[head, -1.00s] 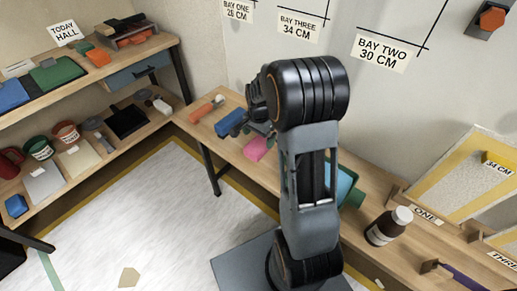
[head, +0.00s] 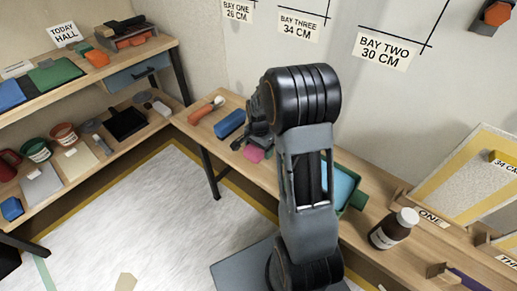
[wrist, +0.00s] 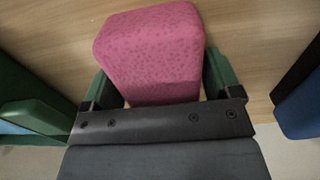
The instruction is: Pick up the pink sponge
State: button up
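The pink sponge (head: 254,154) lies on the wooden bench, partly hidden by my gripper (head: 259,140) in the head view. In the wrist view the pink sponge (wrist: 150,50) is large and central, with a speckled surface. My gripper's two green fingers (wrist: 162,78) stand one on each side of its near part. The fingers are spread about as wide as the sponge and look open. Whether they touch its sides is hard to tell.
A blue block (head: 230,123) and an orange-handled tool (head: 205,110) lie left of the sponge. A green tray (head: 357,198) and a brown bottle (head: 393,229) are to the right. Shelves (head: 95,75) stand at the left; the wall is behind the bench.

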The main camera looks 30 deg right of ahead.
jog(key=c, duration=0.7)
jog(key=shift+o, duration=0.2)
jog(key=shift+r, duration=0.1)
jog(key=shift+r, duration=0.6)
notch_tip(320, 180, up, 2)
jog(key=shift+s+r+p, duration=0.15)
jog(key=shift+r+p, duration=0.1)
jog(key=shift+p, duration=0.45)
jog(key=s+a+r+p, duration=0.3)
jog(key=s+a+r, duration=0.2)
jog(key=s+r, duration=0.4)
jog(key=shift+s+p, duration=0.4)
jog(key=shift+s, duration=1.5)
